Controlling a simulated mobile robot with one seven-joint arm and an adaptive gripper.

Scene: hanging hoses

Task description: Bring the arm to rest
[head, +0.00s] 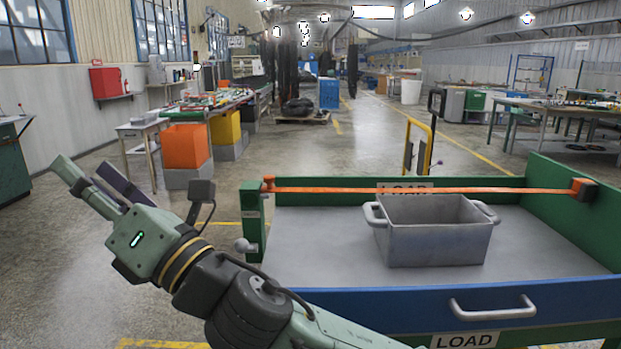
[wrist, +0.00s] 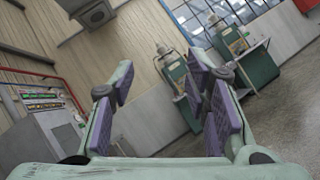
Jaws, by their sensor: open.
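My gripper (head: 88,188) is in the left part of the head view, raised over the floor and pointing up and to the left. It is open and empty. In the wrist view its two fingers with purple pads (wrist: 165,110) stand apart with nothing between them. My arm reaches from the bottom of the head view up to the left, beside the load station. No hose shows clearly near my gripper.
A load station (head: 330,302) with green sides stands at the right. A grey bin (head: 437,240) sits on it, behind it an orange strap (head: 420,190). Orange (head: 185,146) and yellow (head: 225,128) boxes stand further back. The floor between is clear.

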